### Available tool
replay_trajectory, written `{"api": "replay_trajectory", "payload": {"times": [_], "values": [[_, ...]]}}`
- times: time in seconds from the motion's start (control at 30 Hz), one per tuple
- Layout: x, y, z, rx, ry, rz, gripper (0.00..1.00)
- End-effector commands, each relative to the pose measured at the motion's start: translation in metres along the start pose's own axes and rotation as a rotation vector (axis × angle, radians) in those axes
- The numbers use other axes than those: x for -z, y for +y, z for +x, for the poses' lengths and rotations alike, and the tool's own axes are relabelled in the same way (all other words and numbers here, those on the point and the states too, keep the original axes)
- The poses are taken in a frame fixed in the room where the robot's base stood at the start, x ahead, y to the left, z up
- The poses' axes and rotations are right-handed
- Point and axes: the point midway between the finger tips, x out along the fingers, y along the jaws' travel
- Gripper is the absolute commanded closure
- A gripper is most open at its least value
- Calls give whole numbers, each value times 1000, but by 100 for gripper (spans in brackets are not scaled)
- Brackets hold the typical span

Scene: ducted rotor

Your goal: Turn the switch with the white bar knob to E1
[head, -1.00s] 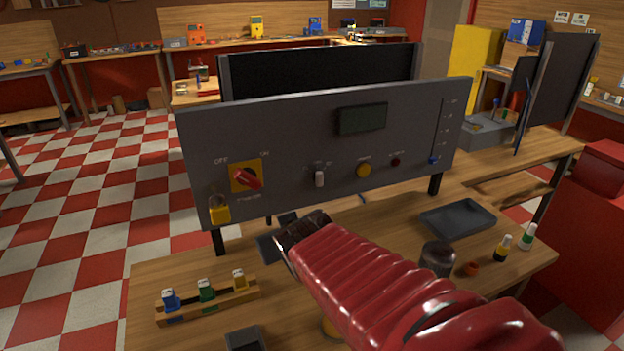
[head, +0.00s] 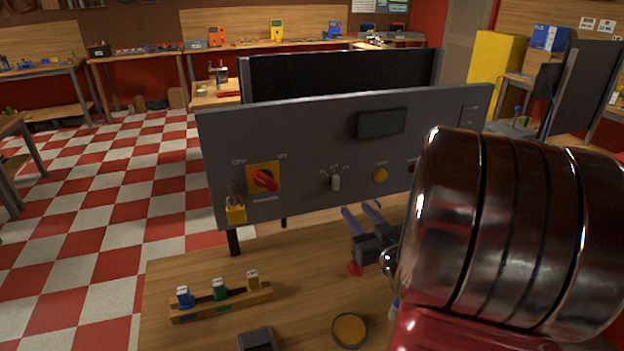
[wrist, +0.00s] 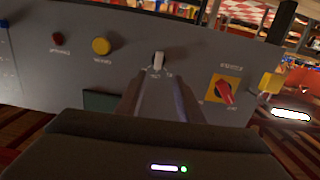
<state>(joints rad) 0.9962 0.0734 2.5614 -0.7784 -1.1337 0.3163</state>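The switch with the white bar knob (head: 335,183) is on the grey upright panel (head: 300,165), between a red rotary switch and a yellow button. Its bar stands about upright; the small labels around it are too blurred to read. My gripper (head: 358,207) is in front of the panel, below and right of the knob in the head view. Its two fingers are apart with nothing between them. In the wrist view, which shows the panel upside down, the white knob (wrist: 158,62) appears just beyond the fingertips, in line with the gap. I see no contact.
A red rotary switch (head: 264,180) on a yellow plate and a yellow padlock (head: 235,210) are left of the knob. A yellow button (head: 380,175) is to its right. A wooden rack (head: 220,301) stands on the bench.

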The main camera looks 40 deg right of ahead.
Motion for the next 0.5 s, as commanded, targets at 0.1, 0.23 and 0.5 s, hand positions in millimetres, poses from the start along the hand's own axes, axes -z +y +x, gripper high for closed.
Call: {"api": "replay_trajectory", "payload": {"times": [0.1, 0.23, 0.5], "values": [[-1, 7, -6, 13, 37, 23, 66], [0, 9, -8, 21, 55, 32, 66], [0, 9, -8, 22, 57, 32, 66]]}}
